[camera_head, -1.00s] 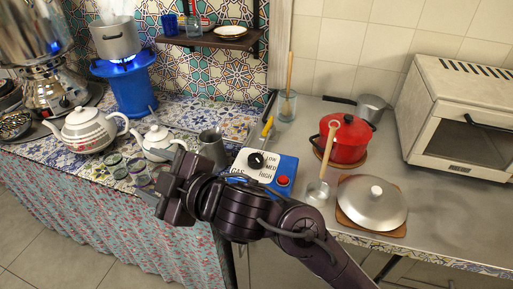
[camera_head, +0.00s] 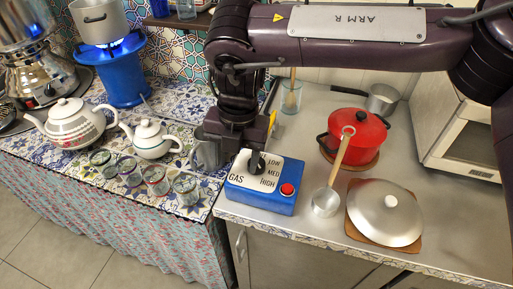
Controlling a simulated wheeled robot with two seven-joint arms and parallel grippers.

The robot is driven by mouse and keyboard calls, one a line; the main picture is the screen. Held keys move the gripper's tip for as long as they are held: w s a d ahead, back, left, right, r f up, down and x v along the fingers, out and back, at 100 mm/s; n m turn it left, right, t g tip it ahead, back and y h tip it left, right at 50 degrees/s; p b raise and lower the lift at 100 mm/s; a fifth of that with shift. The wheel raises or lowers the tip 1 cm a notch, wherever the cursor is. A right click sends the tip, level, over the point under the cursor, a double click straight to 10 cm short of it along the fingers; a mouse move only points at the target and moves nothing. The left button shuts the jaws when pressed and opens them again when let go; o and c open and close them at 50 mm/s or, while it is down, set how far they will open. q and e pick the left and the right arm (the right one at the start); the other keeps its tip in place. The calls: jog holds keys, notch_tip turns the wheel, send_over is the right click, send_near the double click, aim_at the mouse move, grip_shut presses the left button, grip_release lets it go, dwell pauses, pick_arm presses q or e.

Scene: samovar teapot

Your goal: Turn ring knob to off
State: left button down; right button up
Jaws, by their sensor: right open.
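The blue gas control box (camera_head: 262,201) stands at the front edge of the counter. Its white sloping face reads GAS, LOW, MED and HIGH, and a red button sits on its right. The black ring knob (camera_head: 256,161) is on the upper part of this face. Its exact pointer direction is hard to tell. My right gripper (camera_head: 240,146) points down, open and empty, just above and behind the knob; contact cannot be told. The blue gas ring (camera_head: 122,77) at the upper left burns with a blue flame under a metal pot (camera_head: 99,21). My left gripper is not in view.
A metal jug (camera_head: 206,156) stands left of my gripper, partly hidden. Several tea glasses (camera_head: 155,181) and two white teapots stand further left. A ladle (camera_head: 327,203), a red pot (camera_head: 354,136) and a lid (camera_head: 385,211) on a board lie to the right.

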jog(key=shift+m+h, duration=0.6)
jog(key=shift+m, duration=0.1)
jog(key=w+d+r, duration=0.2)
jog(key=d, duration=0.1)
jog(key=w+d+r, duration=0.1)
jog(key=r, duration=0.1)
jog(key=shift+d, duration=0.2)
notch_tip(320, 180, down, 8)
jog(key=shift+s+r, duration=0.1)
jog(key=shift+r, duration=0.15)
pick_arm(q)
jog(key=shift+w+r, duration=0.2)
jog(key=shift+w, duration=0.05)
pick_arm(e)
jog(key=shift+c, duration=0.3)
jog(key=c, duration=0.9)
jog(key=shift+c, duration=0.2)
